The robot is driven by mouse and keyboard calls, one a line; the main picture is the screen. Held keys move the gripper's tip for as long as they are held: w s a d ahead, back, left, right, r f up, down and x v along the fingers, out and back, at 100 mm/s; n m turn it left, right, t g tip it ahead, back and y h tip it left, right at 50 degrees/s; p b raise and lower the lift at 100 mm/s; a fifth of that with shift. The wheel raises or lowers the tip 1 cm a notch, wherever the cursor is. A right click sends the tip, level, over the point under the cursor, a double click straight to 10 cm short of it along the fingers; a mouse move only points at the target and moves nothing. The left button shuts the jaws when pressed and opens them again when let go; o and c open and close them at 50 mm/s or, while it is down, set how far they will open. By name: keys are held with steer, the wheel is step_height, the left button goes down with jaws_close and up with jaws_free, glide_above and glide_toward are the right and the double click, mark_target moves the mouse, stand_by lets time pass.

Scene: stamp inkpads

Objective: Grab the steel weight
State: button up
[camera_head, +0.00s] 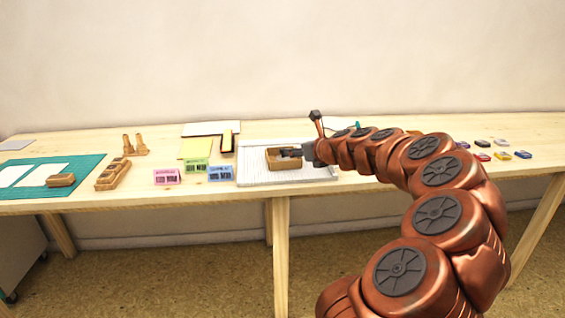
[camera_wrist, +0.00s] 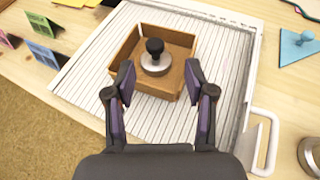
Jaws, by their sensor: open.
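The steel weight (camera_wrist: 155,65) is a round silver disc with a black knob on top. It stands upright inside a small open wooden box (camera_wrist: 183,41), seen in the wrist view. In the head view the wooden box (camera_head: 283,165) shows, but my arm's end hides the weight. My gripper (camera_wrist: 159,76) is open, with its two fingers apart on either side of the weight in the picture, over the near part of the box. No contact with the weight can be made out.
A teal triangle with a knob (camera_wrist: 300,45) lies to the right, and a metal round object (camera_wrist: 311,155) is near the right edge.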

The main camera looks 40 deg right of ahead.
mark_target(283, 155)
steer(key=x, duration=0.1)
steer(key=b+x, duration=0.1)
steer(key=x, duration=0.2)
steer(key=shift+w+a+f+b, duration=0.15)
steer(key=shift+w+a+b, duration=0.2)
steer(key=shift+w, duration=0.1)
steer(key=shift+x, duration=0.85)
steer(key=shift+d, duration=0.1)
jaws_close()
